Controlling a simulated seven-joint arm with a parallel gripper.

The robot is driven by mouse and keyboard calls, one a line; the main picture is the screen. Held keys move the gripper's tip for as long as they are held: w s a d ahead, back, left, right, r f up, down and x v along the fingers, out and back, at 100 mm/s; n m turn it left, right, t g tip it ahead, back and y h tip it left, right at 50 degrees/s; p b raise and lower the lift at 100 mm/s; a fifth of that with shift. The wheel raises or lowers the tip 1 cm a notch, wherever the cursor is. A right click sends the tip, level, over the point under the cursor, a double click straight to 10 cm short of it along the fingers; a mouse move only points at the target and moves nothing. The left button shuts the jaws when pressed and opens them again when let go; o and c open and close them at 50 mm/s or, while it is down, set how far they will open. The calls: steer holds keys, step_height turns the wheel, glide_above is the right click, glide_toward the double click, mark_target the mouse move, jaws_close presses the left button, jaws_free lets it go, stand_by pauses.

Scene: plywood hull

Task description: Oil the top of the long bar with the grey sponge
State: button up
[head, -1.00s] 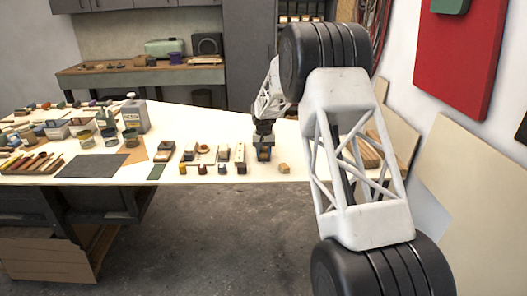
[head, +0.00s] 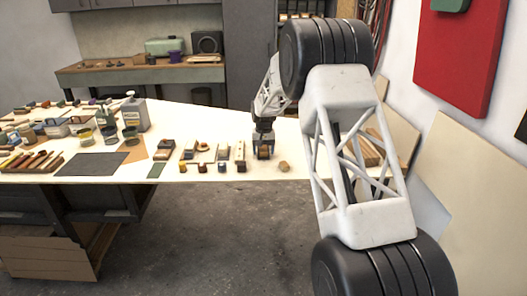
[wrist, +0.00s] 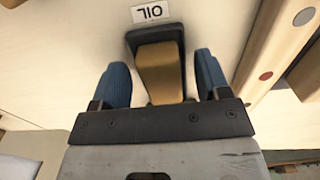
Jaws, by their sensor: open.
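My gripper (wrist: 161,70) is open in the wrist view, with one blue fingertip on each side of a tan-brown block (wrist: 160,72). Small gaps show between block and fingers. The block sits in a dark tray (wrist: 134,40) beside a white label reading OIL (wrist: 151,12). In the head view my gripper (head: 264,152) is low over the front edge of the table, with brown showing between its fingers. I cannot make out a clearly grey sponge. A pale wooden bar (wrist: 272,45) with coloured dots lies right of the gripper in the wrist view; I cannot tell if it is the long bar.
Small blocks and holders (head: 203,155) stand left of my gripper on the white table (head: 205,120). A small tan block (head: 284,167) lies just right of it. Jars (head: 130,137) and a grey can (head: 134,115) stand farther left. My arm hides part of the table's right end.

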mark_target(264, 151)
steer(key=shift+r, duration=3.7)
steer(key=shift+s+d+r, duration=0.2)
steer(key=shift+s+r, duration=0.2)
steer(key=shift+r, duration=0.05)
steer(key=s+d+r, duration=0.3)
steer(key=s+r, duration=0.3)
steer(key=s, duration=0.5)
steer(key=s+d+r+t, duration=0.1)
steer(key=s+d+r, duration=0.3)
steer(key=s, duration=0.6)
steer(key=s+d+r, duration=0.3)
steer(key=s+r, duration=0.4)
steer(key=s, duration=0.4)
steer(key=s+d+f, duration=0.1)
steer(key=s, duration=1.1)
steer(key=s+d+f+t, duration=0.1)
steer(key=s+d+f, duration=0.1)
steer(key=s, duration=1)
steer(key=s+d+f, duration=0.1)
steer(key=s+f, duration=0.1)
steer(key=s, duration=1)
steer(key=shift+d+t, duration=0.25)
steer(key=shift+t, duration=0.05)
steer(key=shift+w, duration=0.15)
